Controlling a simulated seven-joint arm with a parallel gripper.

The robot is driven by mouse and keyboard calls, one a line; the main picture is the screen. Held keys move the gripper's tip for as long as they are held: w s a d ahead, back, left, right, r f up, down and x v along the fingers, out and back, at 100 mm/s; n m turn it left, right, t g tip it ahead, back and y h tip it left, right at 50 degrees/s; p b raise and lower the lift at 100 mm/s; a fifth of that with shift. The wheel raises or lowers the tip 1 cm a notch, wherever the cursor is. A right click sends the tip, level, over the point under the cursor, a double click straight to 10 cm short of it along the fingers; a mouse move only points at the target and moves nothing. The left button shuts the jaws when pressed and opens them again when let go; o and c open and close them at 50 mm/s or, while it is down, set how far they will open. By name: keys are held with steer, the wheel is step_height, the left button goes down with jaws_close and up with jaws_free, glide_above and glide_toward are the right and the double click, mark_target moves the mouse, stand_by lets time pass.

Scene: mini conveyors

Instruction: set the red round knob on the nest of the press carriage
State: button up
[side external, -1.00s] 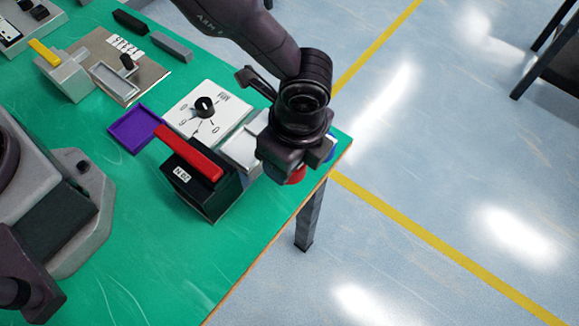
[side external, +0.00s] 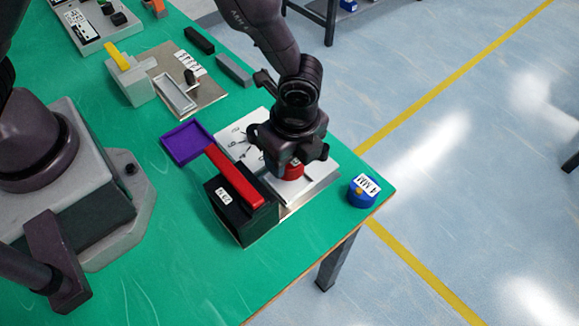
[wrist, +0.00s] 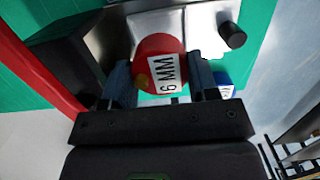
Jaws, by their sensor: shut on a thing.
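My gripper (side external: 291,160) is shut on the red round knob (side external: 290,171), above the light metal press carriage (side external: 312,187). In the wrist view the knob (wrist: 152,48) sits between my two fingers (wrist: 162,80), its white "6 MM" label facing the camera. The carriage plate (wrist: 199,22) lies behind it. The knob and my gripper cover the nest; I cannot tell whether the knob touches the carriage. The press (side external: 232,213) is a black block with a red lever (side external: 234,178), just left of the carriage; it also shows at left in the wrist view (wrist: 70,50).
A blue "4 MM" knob (side external: 362,194) stands near the table's right edge. A white dial plate (side external: 236,140) is partly behind my gripper. A purple tray (side external: 187,143) lies left of it. Green table (side external: 200,280) is clear at the front.

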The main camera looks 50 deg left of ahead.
mark_target(289, 170)
steer(key=shift+f, duration=2.1)
steer(key=shift+f, duration=0.1)
steer(key=o, duration=1)
